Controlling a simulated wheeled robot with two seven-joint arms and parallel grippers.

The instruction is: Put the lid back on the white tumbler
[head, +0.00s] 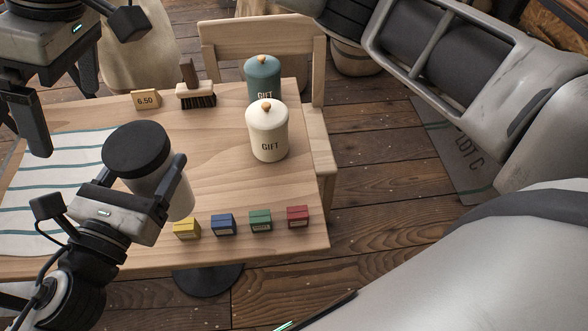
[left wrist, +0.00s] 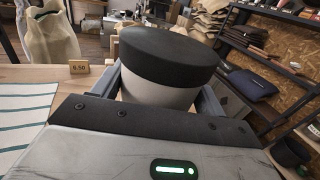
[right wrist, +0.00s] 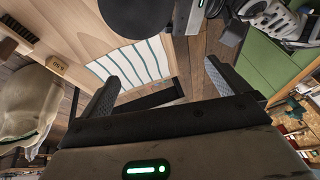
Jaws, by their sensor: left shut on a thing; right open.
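The white tumbler (head: 172,192) has a black lid (head: 137,150) on its top. In the left wrist view, the lid (left wrist: 168,55) covers the mouth of the tumbler (left wrist: 160,95), and no gap shows between them; I cannot tell whether it is pressed fully down. My left gripper (head: 142,170) is shut on the tumbler's body, below the lid. The tumbler's base is partly hidden, so I cannot tell whether it touches the table. My right gripper (head: 64,118) is open and empty, left of and above the tumbler. The lid (right wrist: 135,15) also shows in the right wrist view.
On the wooden table (head: 215,155) are a striped cloth (head: 50,180), a cream canister (head: 268,135), a teal canister (head: 262,72), a brush (head: 197,92), a price sign (head: 146,99) and several small coloured boxes (head: 223,224). A chair (head: 262,38) stands behind.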

